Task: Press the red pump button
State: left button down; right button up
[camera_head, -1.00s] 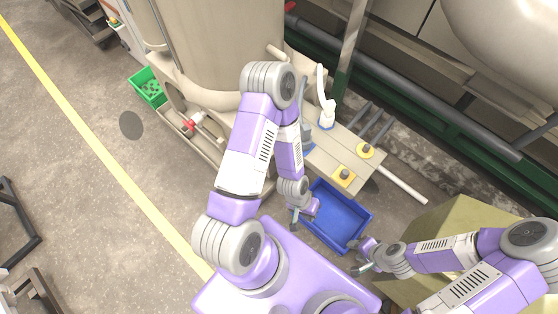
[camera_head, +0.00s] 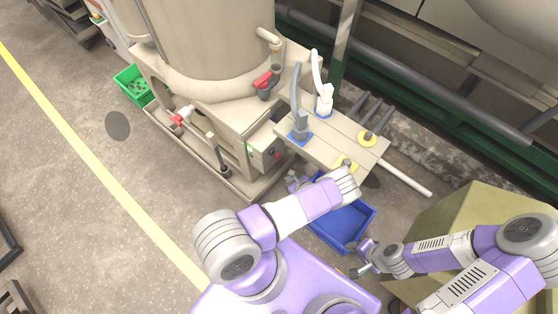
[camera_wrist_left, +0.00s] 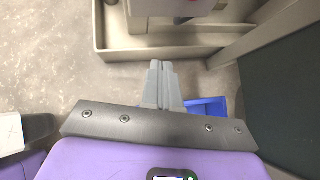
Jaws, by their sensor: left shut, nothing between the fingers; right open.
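A small red button (camera_head: 277,155) shows on the front of a beige control box (camera_head: 257,160) below the plank shelf, beside the tank stand. In the left wrist view a red spot (camera_wrist_left: 193,1) shows at the top edge, on a pale box, cut off by the frame. My left gripper (camera_head: 291,179) is just below and right of the control box, apart from the button. In the left wrist view its fingers (camera_wrist_left: 160,66) are together and empty, pointing towards the stand's base. My right gripper (camera_head: 357,268) is open below the blue bin.
A blue bin (camera_head: 368,217) lies under my left forearm. A red-handled valve (camera_head: 263,79) is above.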

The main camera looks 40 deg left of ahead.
aim_at(278, 155)
pick_arm(q)
jog(key=w+m+t, duration=0.1)
jog(key=w, duration=0.1)
jog(key=w+d+m+t, duration=0.2)
jog(key=w, duration=0.1)
jog(key=shift+w+f, duration=0.15)
jog(key=shift+w, duration=0.15)
jog(key=a, duration=0.8)
jog(key=shift+w+a, duration=0.3)
jog(key=shift+a, duration=0.1)
jog(key=shift+a, duration=0.1)
dwell(1.5)
jog(key=shift+a, duration=0.3)
jog(key=shift+a+p, duration=0.4)
jog(key=shift+a, duration=0.1)
dwell(0.6)
dwell(0.3)
jog(key=shift+d, duration=0.9)
